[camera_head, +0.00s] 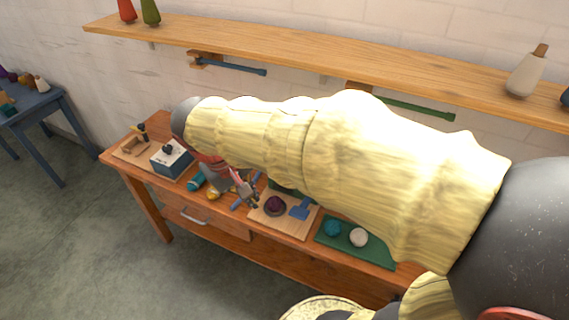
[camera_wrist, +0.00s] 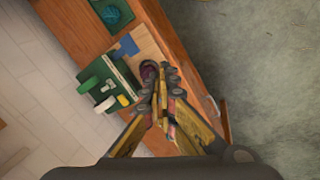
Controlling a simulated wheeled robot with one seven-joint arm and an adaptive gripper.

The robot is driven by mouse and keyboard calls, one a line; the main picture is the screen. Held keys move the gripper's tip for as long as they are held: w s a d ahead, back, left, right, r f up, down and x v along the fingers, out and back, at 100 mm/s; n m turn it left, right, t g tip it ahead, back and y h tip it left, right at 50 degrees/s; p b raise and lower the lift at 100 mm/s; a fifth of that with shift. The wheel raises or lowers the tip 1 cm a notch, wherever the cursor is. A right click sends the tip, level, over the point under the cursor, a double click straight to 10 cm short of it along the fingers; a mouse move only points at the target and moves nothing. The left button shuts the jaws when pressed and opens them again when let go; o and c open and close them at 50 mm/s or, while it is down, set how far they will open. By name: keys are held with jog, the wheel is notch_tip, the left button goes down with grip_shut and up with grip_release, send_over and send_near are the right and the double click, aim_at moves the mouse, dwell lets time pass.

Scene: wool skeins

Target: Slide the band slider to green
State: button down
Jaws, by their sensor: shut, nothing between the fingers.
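A dark green box (camera_wrist: 122,77) stands at the wall side of the bench in the wrist view, with pale, green and yellow parts on its front. I cannot tell which of these parts is the band slider. In the head view my arm hides most of the box. My gripper (camera_wrist: 163,72) is shut and empty, its tips pointing over the bench beside the box, apart from its coloured parts. In the head view my gripper (camera_head: 252,203) hangs near the left edge of the wooden board.
The wooden board (camera_head: 286,226) holds a purple ball (camera_head: 275,204) and a blue piece (camera_head: 300,209). Right of it, a green mat (camera_head: 377,254) bears teal and white balls. A blue-and-white box (camera_head: 171,159) stands left. A shelf (camera_head: 230,39) runs above the bench.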

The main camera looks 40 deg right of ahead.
jog(key=w+d+f+m+g+h+p, duration=0.1)
jog(key=w+d+f+g+h, duration=0.1)
jog(key=w+d+f+h, duration=0.2)
jog(key=w+d+f+m+g+h+p, duration=0.1)
jog(key=w+d+f+g+h+p, duration=0.1)
jog(key=w+d+f+h, duration=0.2)
jog(key=w+d+f+m+g+h+p, duration=0.1)
jog(key=w+d+f+g+h, duration=0.2)
jog(key=w+f, duration=0.5)
jog(key=w+d+h, duration=0.1)
jog(key=w+h, duration=0.1)
jog(key=w, duration=0.3)
jog(key=shift+w+d+f, duration=0.25)
jog(key=shift+d, duration=0.05)
jog(key=x, duration=0.9)
jog(key=shift+s+d+b, duration=0.15)
jog(key=shift+d+b, duration=0.05)
jog(key=shift+b, duration=0.2)
jog(key=s, duration=0.1)
jog(key=s+d, duration=0.1)
jog(key=s, duration=0.1)
jog(key=shift+d, duration=0.3)
jog(key=shift+s+d+b, duration=0.25)
jog(key=shift+s+b, duration=0.05)
jog(key=shift+s, duration=0.15)
